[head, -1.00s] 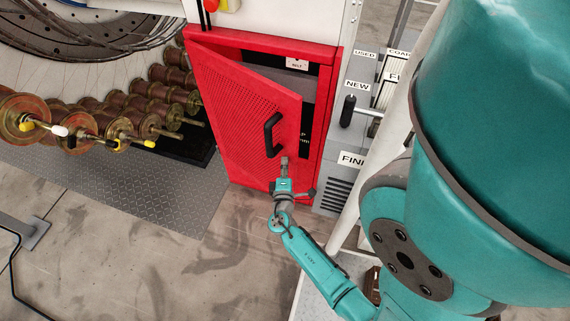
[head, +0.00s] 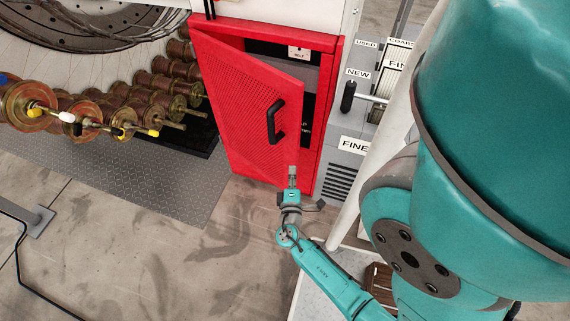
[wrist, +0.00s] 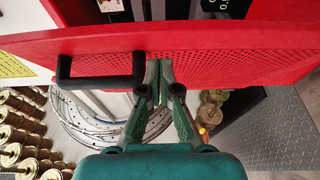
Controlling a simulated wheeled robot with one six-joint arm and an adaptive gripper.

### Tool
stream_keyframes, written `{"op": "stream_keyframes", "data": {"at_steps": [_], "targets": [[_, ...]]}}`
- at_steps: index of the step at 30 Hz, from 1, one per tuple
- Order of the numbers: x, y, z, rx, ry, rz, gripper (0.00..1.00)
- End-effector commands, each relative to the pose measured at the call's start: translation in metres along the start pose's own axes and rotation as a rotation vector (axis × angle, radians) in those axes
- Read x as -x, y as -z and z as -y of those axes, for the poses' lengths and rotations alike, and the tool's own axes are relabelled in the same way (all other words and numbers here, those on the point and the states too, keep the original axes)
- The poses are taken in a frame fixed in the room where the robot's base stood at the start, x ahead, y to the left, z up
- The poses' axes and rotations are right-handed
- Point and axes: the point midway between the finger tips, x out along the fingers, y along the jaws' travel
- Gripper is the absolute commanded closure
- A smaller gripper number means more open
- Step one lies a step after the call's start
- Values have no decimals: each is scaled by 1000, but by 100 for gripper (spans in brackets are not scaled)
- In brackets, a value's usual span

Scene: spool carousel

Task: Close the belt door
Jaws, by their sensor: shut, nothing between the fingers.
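The red belt door (head: 250,110) stands partly open in its red frame, with a dark gap along its right side. It has a perforated panel and a black handle (head: 276,121) near its free edge. In the wrist view the door (wrist: 230,50) spans the top and the handle (wrist: 100,72) is left of the fingers. My gripper (head: 292,172) is shut and empty, near the lower free edge of the door. In the wrist view its fingertips (wrist: 159,70) appear close against the door; I cannot tell whether they touch.
Rusty spools (head: 150,95) stand to the left, above a metal plate floor (head: 130,175). A grey panel with a NEW label (head: 357,73) and a lever (head: 348,97) is right of the door. Bare floor (head: 190,240) lies in front.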

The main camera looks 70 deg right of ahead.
Motion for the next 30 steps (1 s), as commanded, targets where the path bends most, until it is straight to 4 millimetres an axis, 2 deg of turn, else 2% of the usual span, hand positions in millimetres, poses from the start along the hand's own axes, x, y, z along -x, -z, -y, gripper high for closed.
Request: {"op": "stream_keyframes", "data": {"at_steps": [6, 11, 14, 20, 24, 30], "targets": [[17, -14, 0, 0, -1, 0, 100], [12, -9, -2, -93, -22, 31, 100], [-1, 4, -6, -276, -63, 90, 100], [-18, 45, -12, -798, -198, 259, 100], [-13, 78, -15, -1133, -313, 369, 100], [6, 111, -18, -1429, -452, 471, 100]]}}
